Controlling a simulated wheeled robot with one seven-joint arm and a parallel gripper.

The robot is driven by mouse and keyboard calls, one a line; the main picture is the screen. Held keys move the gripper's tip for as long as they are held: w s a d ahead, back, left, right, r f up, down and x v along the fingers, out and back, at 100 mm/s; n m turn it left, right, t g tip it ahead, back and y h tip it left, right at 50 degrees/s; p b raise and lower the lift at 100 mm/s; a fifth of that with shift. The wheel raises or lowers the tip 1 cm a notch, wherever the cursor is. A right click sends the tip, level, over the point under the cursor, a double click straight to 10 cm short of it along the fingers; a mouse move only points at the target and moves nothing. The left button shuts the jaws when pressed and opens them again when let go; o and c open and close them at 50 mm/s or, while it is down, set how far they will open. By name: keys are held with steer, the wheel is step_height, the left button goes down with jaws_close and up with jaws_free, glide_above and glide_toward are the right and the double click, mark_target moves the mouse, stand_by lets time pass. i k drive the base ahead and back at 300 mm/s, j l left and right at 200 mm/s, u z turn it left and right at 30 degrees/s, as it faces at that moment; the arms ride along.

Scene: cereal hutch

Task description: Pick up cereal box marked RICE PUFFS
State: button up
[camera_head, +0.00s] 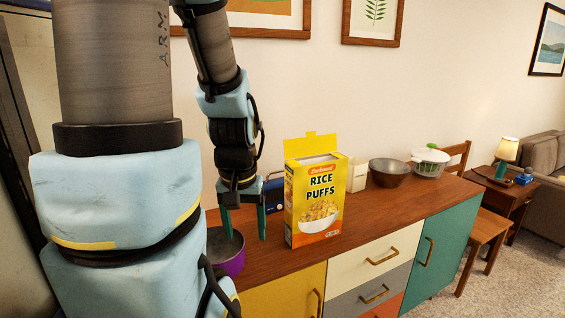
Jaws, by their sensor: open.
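The yellow RICE PUFFS cereal box (316,198) stands upright on the wooden top of the hutch (400,202), near its front edge, with its top flap raised. Its front shows a white bowl of cereal. My gripper (244,222) is to the left of the box, pointing down, with its two green fingers apart and nothing seen between them. The right finger is close to the box's left side; I cannot tell how far apart they are in depth.
A purple bowl (226,254) sits below my gripper. A blue item (272,194) is partly hidden behind the gripper and box. A cream container (357,176), a dark bowl (389,172) and a white-lidded pot (429,162) stand to the right. The front top right of the box is clear.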

mark_target(315, 185)
steer(key=j+u, duration=0.25)
steer(key=u, duration=0.25)
steer(key=j+u, duration=0.3)
steer(key=u, duration=0.15)
steer(key=k, duration=0.05)
